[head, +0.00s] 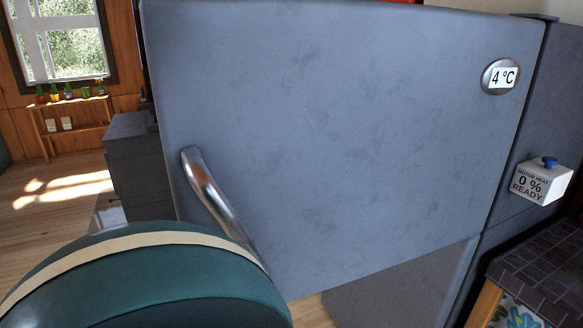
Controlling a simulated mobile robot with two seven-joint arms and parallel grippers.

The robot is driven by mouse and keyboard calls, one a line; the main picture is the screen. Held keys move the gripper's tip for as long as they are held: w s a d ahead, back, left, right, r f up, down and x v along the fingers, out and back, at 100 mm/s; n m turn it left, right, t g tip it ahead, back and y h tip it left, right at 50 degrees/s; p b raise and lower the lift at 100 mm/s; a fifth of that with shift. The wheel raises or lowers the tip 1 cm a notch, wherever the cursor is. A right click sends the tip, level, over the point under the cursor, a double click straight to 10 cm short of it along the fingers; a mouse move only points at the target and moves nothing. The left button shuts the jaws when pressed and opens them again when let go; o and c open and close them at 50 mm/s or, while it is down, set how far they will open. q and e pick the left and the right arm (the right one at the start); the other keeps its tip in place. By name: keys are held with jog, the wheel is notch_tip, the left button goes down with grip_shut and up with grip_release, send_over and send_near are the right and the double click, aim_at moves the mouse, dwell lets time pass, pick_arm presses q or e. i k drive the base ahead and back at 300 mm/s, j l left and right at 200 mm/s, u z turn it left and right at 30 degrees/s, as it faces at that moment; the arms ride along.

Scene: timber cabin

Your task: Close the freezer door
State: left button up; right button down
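The grey freezer door (340,130) fills most of the head view and shows its outer face. Its hinge side is at the right, and its left part stands out toward me over the floor, so it looks open. A curved metal handle (208,187) is near its left edge; the handle's lower end is partly hidden. An oval badge reading 4 °C (501,77) is at the upper right of the door. A lower grey panel (410,290) recedes below the door. The freezer's inside is hidden. Neither gripper is in view.
A white box reading "motor heat 0 % ready" (541,182) with a blue knob is at the right. A dark tiled counter (545,265) is at the lower right. A grey cabinet (140,165) stands behind the door's left edge. Wooden floor (55,200) is clear at the left.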

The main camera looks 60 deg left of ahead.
aim_at(338, 143)
jog(key=j+u, duration=0.15)
jog(key=u, duration=1.15)
